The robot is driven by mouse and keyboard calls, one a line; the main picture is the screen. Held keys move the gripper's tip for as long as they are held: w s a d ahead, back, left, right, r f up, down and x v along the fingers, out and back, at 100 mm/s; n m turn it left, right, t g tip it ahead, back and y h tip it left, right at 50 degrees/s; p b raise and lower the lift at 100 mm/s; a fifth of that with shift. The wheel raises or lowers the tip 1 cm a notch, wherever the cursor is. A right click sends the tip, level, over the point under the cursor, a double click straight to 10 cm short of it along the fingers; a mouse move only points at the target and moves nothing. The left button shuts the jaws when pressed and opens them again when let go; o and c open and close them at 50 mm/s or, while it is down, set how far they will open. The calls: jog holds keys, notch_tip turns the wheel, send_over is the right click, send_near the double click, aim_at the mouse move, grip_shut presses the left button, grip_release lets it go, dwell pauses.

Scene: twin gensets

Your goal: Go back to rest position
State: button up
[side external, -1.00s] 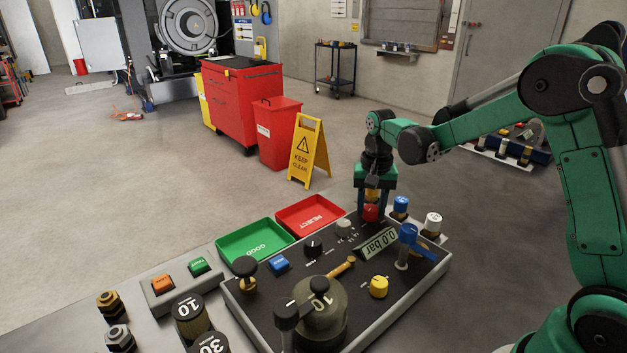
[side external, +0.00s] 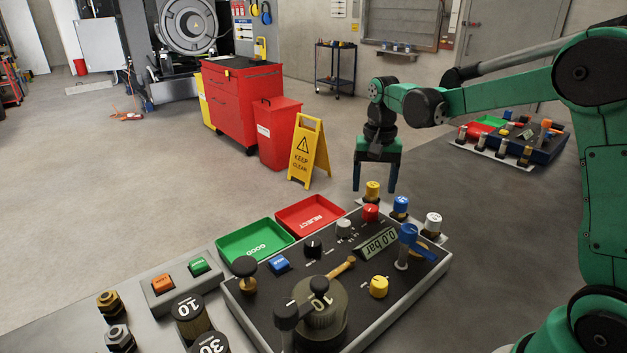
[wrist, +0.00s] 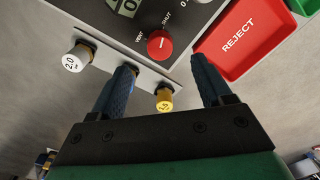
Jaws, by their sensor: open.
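My gripper (side external: 377,188) is open and empty, held in the air above the back edge of the control panel (side external: 243,306). Its two dark blue fingers point down, apart from everything below. A yellow-topped fitting (side external: 372,190) stands at the panel's back edge, just below the fingers. In the wrist view the same yellow fitting (wrist: 164,100) shows between the two fingers (wrist: 165,88), with nothing gripped.
A red knob (side external: 371,213), a blue-topped fitting (side external: 400,206) and a white-topped fitting (side external: 433,222) stand close by. A red REJECT tray (side external: 310,215) and a green GOOD tray (side external: 254,242) lie left. A yellow sign (side external: 309,150) stands on the floor behind. The air above is clear.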

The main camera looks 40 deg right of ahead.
jog(key=shift+r, duration=0.15)
jog(key=shift+s+a+r, duration=0.1)
jog(key=shift+a+r, duration=0.1)
jog(key=s+a+r+n+t, duration=0.2)
jog(key=s+a+n+t, duration=0.5)
jog(key=s+a+n, duration=0.2)
jog(key=shift+s+a+r, duration=0.3)
jog(key=shift+s+a, duration=0.25)
jog(key=shift+c, duration=0.3)
